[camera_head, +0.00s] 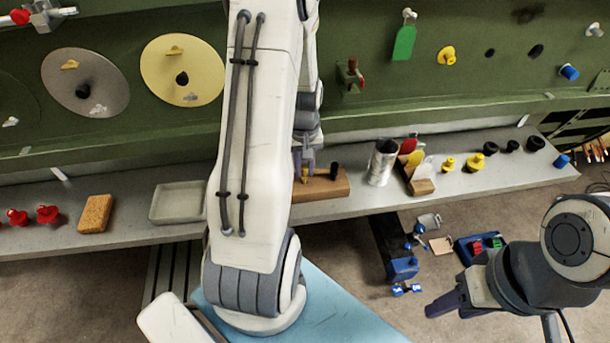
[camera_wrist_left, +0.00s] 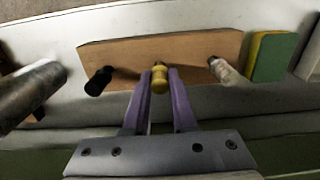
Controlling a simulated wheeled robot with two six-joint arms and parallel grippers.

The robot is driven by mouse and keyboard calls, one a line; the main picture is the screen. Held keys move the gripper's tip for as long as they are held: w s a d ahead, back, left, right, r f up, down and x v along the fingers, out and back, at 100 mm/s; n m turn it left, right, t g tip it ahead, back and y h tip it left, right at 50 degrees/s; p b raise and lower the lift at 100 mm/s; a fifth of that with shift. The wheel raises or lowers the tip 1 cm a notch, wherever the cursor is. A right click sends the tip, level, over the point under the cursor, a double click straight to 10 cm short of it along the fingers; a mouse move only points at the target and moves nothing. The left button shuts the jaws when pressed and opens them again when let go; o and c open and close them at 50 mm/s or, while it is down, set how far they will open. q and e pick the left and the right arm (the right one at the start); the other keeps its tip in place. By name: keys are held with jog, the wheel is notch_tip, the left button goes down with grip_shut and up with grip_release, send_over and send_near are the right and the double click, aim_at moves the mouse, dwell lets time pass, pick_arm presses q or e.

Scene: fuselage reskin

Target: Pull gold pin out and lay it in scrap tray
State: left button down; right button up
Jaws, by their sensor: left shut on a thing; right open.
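The gold pin (camera_wrist_left: 159,82) stands at the wooden block (camera_wrist_left: 190,48) in the left wrist view, between a black pin (camera_wrist_left: 99,81) and a pale silvery pin (camera_wrist_left: 222,71). My left gripper (camera_wrist_left: 160,92) is shut on the gold pin, a purple finger on each side. I cannot tell how deep the pin sits. In the head view, my left gripper (camera_head: 304,164) is over the left part of the block (camera_head: 327,187). A shallow grey tray (camera_head: 177,203) lies empty on the bench, left of my arm. My right gripper (camera_head: 446,302) is open and empty at lower right.
A metal can (camera_head: 382,163) stands right of the block, with a small rack (camera_head: 420,185) of coloured tags beyond it. An orange sponge (camera_head: 96,213) and red knobs (camera_head: 47,214) lie left of the tray. The green fuselage panel (camera_head: 370,90) rises behind the bench.

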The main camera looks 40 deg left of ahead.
pick_arm(q)
jog(key=shift+r+p, duration=2.7)
jog(key=shift+r, duration=0.5)
jog(key=shift+r+p, duration=1.4)
jog(key=shift+r, duration=0.15)
jog(key=shift+d+f, duration=0.1)
jog(key=shift+f, duration=0.05)
